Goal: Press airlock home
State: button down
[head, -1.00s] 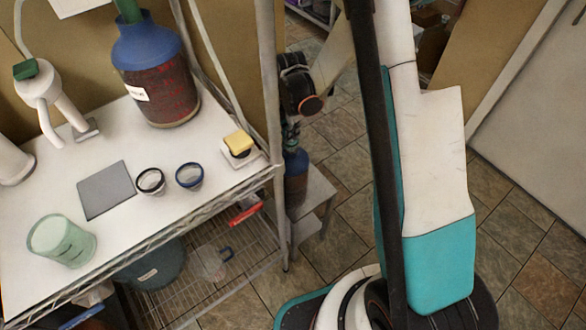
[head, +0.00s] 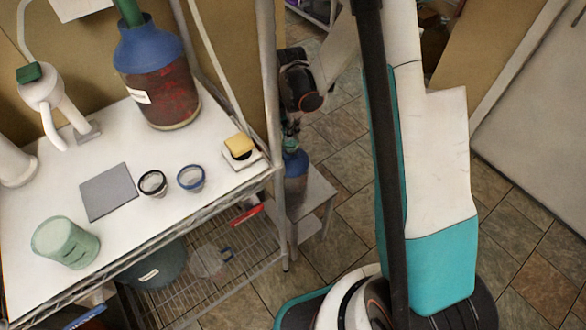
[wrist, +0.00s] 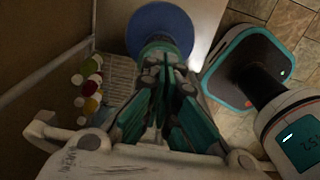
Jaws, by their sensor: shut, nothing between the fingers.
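A bucket with a blue top and a dark reddish body (head: 295,184) stands on a small stool beside the shelf. In the wrist view its round blue top (wrist: 145,22) lies just beyond my fingertips. My gripper (wrist: 163,62) is shut and empty, pointing down at the middle of that top. In the head view my gripper (head: 291,140) is small, right above the bucket. I cannot make out the airlock, as the fingers cover the lid's middle. I cannot tell whether the fingertips touch anything.
A wire shelf's white top (head: 120,225) holds a larger blue-topped vessel (head: 160,90), a green cup (head: 66,243), a grey plate (head: 108,192), two small round cups and a yellow sponge (head: 239,146). A shelf post stands close left of the stool (head: 318,190).

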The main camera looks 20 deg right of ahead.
notch_tip(320, 180, up, 8)
jog(key=p, duration=0.4)
dwell(0.8)
dwell(0.4)
jog(key=s+r+m+t, duration=0.2)
jog(key=s+r+m, duration=0.3)
jog(key=r, duration=0.4)
jog(key=s+r+m+t, duration=0.1)
jog(key=s+r+m, duration=0.35)
jog(key=r, duration=0.35)
jog(key=s+r+m+t, duration=0.2)
jog(key=s+m, duration=0.4)
jog(key=s+r+m+t, duration=0.2)
jog(key=s+r+m, duration=0.1)
jog(key=s+m, duration=0.3)
jog(key=shift+s+r, duration=0.3)
jog(key=shift+s, duration=0.5)
